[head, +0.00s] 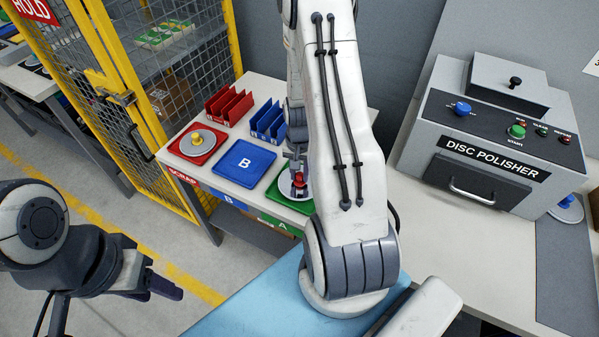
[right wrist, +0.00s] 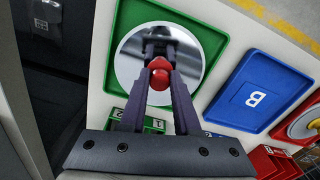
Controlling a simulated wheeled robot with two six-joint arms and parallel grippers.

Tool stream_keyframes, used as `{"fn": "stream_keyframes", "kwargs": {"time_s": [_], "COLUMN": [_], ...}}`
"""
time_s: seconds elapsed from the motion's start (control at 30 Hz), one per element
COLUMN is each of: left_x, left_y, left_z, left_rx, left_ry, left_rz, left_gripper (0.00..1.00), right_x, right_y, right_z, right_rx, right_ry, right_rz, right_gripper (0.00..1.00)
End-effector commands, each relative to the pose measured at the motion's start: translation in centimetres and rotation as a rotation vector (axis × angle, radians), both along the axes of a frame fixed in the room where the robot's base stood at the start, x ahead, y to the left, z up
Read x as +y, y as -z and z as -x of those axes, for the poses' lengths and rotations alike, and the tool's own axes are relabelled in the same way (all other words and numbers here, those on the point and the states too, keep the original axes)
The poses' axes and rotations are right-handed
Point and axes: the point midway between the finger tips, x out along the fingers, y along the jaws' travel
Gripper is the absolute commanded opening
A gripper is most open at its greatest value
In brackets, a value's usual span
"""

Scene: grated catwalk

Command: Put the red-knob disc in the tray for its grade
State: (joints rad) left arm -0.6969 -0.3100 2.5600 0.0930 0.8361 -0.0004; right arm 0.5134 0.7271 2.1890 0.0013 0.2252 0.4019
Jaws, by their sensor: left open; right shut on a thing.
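The red-knob disc (head: 286,189) is a shiny, mirror-like round plate with a red knob, within the outline of the green tray (head: 272,207), marked A. In the right wrist view the disc (right wrist: 128,62) is inside the rim of the green tray (right wrist: 116,22); whether it touches the floor is unclear. My right gripper (head: 298,172) is shut on the red knob (right wrist: 159,74). The blue tray (head: 243,163), marked B, lies beside it, empty. The red tray (head: 183,152), marked SCRAP, holds a yellow-knob disc (head: 197,142). My left gripper (head: 160,286) is open and empty at lower left.
Red (head: 228,105) and blue (head: 268,122) slotted racks stand behind the trays. The disc polisher (head: 490,140) stands on the right bench, with a blue-knob disc (head: 566,208) beside it. A yellow mesh cage (head: 130,90) is at left. A light blue surface (head: 250,305) is in front.

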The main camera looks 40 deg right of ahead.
Motion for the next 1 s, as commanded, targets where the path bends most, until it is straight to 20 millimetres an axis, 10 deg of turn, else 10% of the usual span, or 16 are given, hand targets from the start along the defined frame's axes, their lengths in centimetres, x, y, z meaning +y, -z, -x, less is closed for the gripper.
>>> {"fn": "stream_keyframes", "kwargs": {"time_s": [0.8, 0.83, 0.9, 1.0], "left_x": [0.0, 0.0, 0.0, 0.0], "left_y": [1.3, 1.3, 1.3, 1.3], "left_z": [0.0, 0.0, 0.0, 0.0], "left_rx": [0.000, 0.000, 0.000, 0.000], "left_ry": [0.000, 0.000, 0.000, 0.000], "left_rz": [0.000, 0.000, 0.000, 0.000], "left_gripper": [0.50, 0.50, 0.50, 0.50], "right_x": [0.0, 0.0, 0.0, 0.0], "right_y": [1.7, 1.7, 1.7, 1.7], "right_z": [0.0, 0.0, 0.0, 0.0], "right_rx": [0.000, 0.000, 0.000, 0.000], "right_ry": [0.000, 0.000, 0.000, 0.000], "right_rz": [0.000, 0.000, 0.000, 0.000], "right_gripper": [0.00, 0.34, 0.61, 0.65]}}
